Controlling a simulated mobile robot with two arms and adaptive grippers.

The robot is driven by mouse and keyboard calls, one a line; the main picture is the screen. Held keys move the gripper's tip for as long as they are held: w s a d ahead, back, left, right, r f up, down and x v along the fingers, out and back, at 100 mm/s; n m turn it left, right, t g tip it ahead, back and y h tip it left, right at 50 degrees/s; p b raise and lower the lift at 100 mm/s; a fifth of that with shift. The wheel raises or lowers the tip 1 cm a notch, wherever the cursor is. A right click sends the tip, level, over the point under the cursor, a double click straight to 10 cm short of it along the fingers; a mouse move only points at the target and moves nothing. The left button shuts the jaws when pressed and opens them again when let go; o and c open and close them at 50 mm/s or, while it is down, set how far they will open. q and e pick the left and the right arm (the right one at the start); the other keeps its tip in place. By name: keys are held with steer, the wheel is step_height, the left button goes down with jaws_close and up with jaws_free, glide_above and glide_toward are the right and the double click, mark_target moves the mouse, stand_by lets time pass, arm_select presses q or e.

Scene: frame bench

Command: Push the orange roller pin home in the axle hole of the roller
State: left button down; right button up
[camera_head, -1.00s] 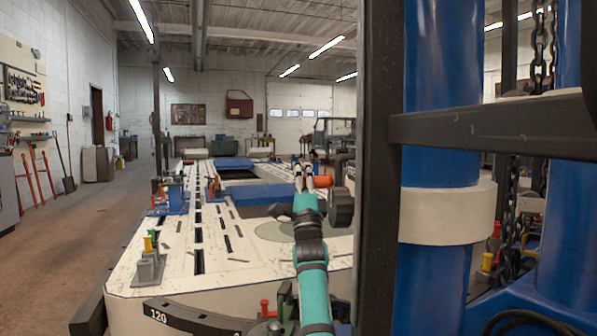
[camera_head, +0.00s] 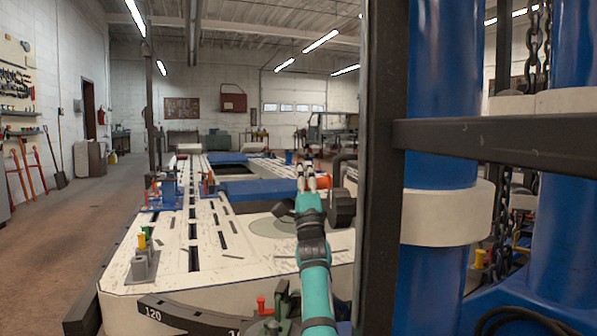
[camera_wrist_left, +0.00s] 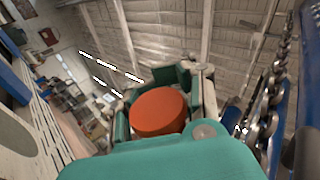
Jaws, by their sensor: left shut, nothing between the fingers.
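The orange roller pin (camera_head: 324,181) shows as a short orange cylinder just right of my left gripper (camera_head: 307,167) in the head view. In the left wrist view its round orange face (camera_wrist_left: 158,111) stands in front of the teal gripper parts. My left gripper is shut with nothing held between its fingers, close beside the pin. Whether it touches the pin I cannot tell. A dark round part (camera_head: 342,206) sits below and right of the pin; I cannot tell whether it is the roller. The axle hole is not visible. My right gripper is out of view.
A pale slotted frame bench (camera_head: 165,265) fills the middle, with a blue clamp (camera_head: 165,194) and a grey block with coloured pegs (camera_head: 144,262) on it. A dark upright (camera_head: 382,200) and blue columns (camera_head: 440,90) block the right. The floor at left is clear.

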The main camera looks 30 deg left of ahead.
arm_select(q)
steer(key=shift+d+r, duration=0.3)
steer(key=shift+r, duration=0.1)
steer(key=shift+s+a+f, duration=0.1)
steer(key=shift+s+a, duration=0.1)
steer(key=shift+s, duration=0.2)
steer(key=shift+s+a+p, duration=0.45)
steer(key=shift+s+a, duration=0.2)
steer(key=shift+a, duration=0.25)
steer(key=shift+s+a+p, duration=0.45)
steer(key=shift+s+a, duration=0.15)
steer(key=shift+a, duration=0.3)
